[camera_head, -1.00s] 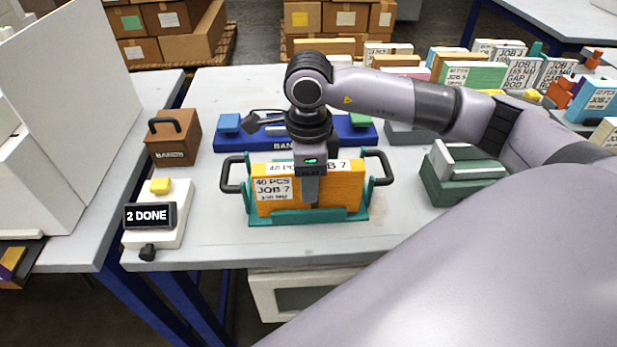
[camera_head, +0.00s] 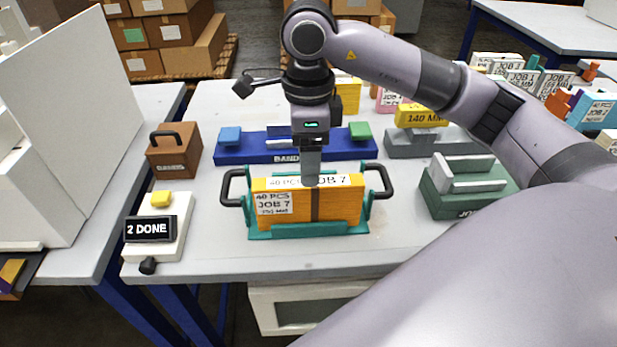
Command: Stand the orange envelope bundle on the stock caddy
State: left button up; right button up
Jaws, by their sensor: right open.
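The orange envelope bundle (camera_head: 340,208) stands upright in a teal caddy (camera_head: 310,231) with dark side handles, near the front middle of the table. It carries white JOB 7 labels and a dark vertical band. My right gripper (camera_head: 311,178) points down at the bundle's top edge, in line with the band. It is open. From this side I cannot tell whether its fingers still touch the bundle. My left gripper is not in view.
A white counter box (camera_head: 158,225) reading 2 DONE and a brown block (camera_head: 174,150) stand at left. A blue bander (camera_head: 230,153) is behind the caddy. A green stand (camera_head: 470,195) and a grey stand (camera_head: 405,147) are at right.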

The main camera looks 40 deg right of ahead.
jog(key=shift+r, duration=1.75)
